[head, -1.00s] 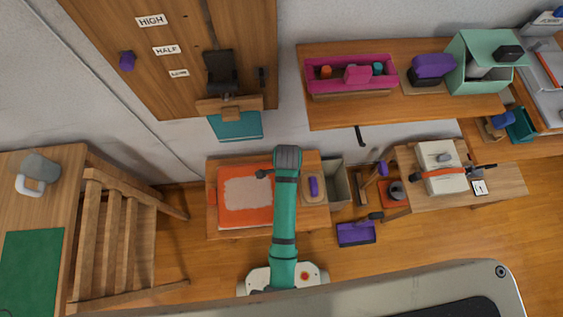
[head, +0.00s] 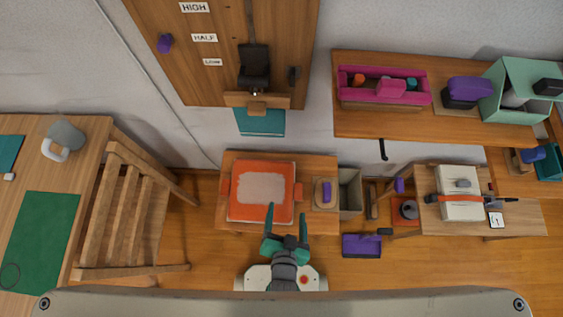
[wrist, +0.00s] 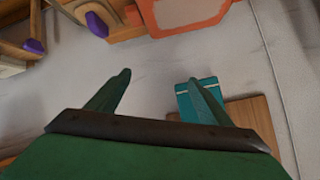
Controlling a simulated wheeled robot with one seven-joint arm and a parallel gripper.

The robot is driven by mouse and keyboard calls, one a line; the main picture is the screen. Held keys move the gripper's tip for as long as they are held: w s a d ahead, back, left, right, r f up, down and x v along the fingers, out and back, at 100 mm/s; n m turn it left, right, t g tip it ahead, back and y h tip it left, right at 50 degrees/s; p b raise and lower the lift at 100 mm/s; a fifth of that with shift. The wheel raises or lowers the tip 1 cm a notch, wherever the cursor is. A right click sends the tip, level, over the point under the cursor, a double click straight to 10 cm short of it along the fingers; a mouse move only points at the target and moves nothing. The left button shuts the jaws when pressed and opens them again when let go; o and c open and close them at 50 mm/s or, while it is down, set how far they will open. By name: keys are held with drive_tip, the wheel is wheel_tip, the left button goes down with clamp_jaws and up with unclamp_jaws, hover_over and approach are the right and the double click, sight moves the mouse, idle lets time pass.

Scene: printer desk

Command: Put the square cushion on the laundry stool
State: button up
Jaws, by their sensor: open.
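I see nothing that is clearly a square cushion, and nothing that is clearly a laundry stool. The nearest flat square thing is an orange-rimmed piece with a beige middle (head: 262,188); it lies on a low wooden table (head: 311,222) and I cannot tell what it is.
A grey bin (head: 350,192) and a purple dustpan (head: 361,245) are right of the low table. A shelf (head: 440,122) hangs above. Floor is bare between chair and low table.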

drive_tip(key=s+r+n+t, duration=0.2)
drive_tip(key=r, duration=0.5)
drive_tip(key=s+a+r+n+t, duration=0.1)
drive_tip(key=s+r+n+t, duration=0.1)
drive_tip(key=r, duration=0.5)
drive_tip(key=shift+s+a+n+y, duration=0.3)
drive_tip(key=shift+s+n, duration=0.2)
